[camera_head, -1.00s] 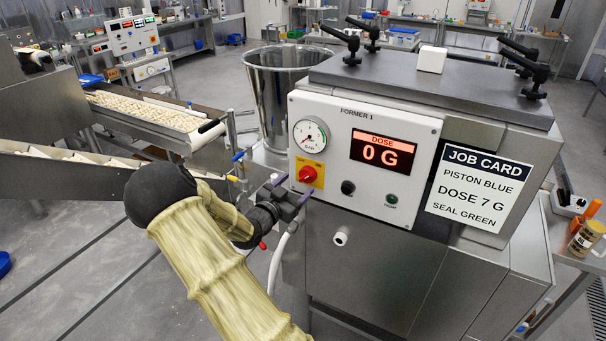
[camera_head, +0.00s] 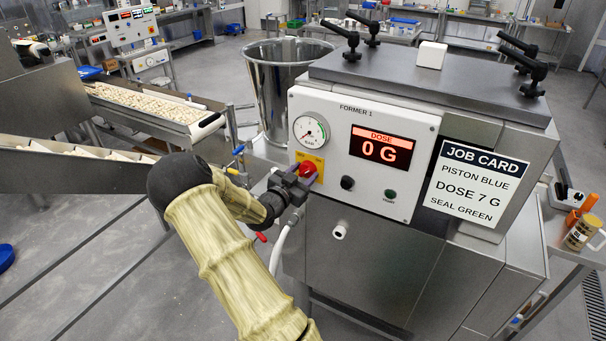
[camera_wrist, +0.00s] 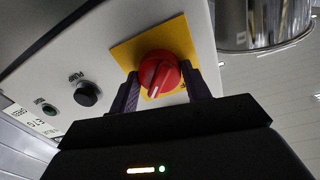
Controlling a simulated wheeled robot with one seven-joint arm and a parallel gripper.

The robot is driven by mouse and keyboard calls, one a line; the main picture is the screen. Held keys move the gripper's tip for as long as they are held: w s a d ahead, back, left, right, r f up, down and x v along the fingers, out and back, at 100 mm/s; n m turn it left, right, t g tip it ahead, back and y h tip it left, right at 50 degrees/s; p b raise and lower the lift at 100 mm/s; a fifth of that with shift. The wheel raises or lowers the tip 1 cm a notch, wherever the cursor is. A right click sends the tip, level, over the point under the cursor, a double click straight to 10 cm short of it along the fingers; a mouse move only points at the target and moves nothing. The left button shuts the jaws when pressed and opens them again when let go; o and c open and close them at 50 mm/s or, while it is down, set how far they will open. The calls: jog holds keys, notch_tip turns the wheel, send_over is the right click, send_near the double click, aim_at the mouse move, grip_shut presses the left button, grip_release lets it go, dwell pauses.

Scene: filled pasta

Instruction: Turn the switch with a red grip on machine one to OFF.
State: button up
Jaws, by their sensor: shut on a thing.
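The switch with the red grip (camera_head: 308,168) sits on a yellow plate (camera_head: 319,160) at the lower left of the FORMER 1 panel (camera_head: 345,200). My gripper (camera_head: 300,178) reaches it from the lower left. In the wrist view the red grip (camera_wrist: 159,74) lies between the two fingers of my gripper (camera_wrist: 163,92), which are shut on it from both sides. A pale mark on the grip's face points down and slightly left in that view. The switch's position lettering is not readable. The dose display (camera_head: 381,147) reads 0 G.
A pressure gauge (camera_head: 310,131) is above the switch. A black knob (camera_head: 347,183) and a green button (camera_head: 390,195) are to its right. A steel hopper (camera_head: 283,90) stands behind. A white hose (camera_head: 280,245) hangs below, near my arm.

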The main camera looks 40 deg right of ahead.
jog(key=shift+n, duration=0.4)
jog(key=shift+f+n+b, duration=0.1)
jog(key=shift+n+b, duration=0.6)
jog(key=shift+n, duration=0.5)
jog(key=n+b, duration=0.1)
jog(key=n, duration=0.4)
jog(key=shift+n+t, duration=0.3)
jog(key=n, duration=0.4)
jog(key=shift+n, duration=0.4)
jog(key=n+t, duration=0.1)
jog(key=n, duration=0.4)
jog(key=o, duration=1)
jog(key=shift+c, duration=0.2)
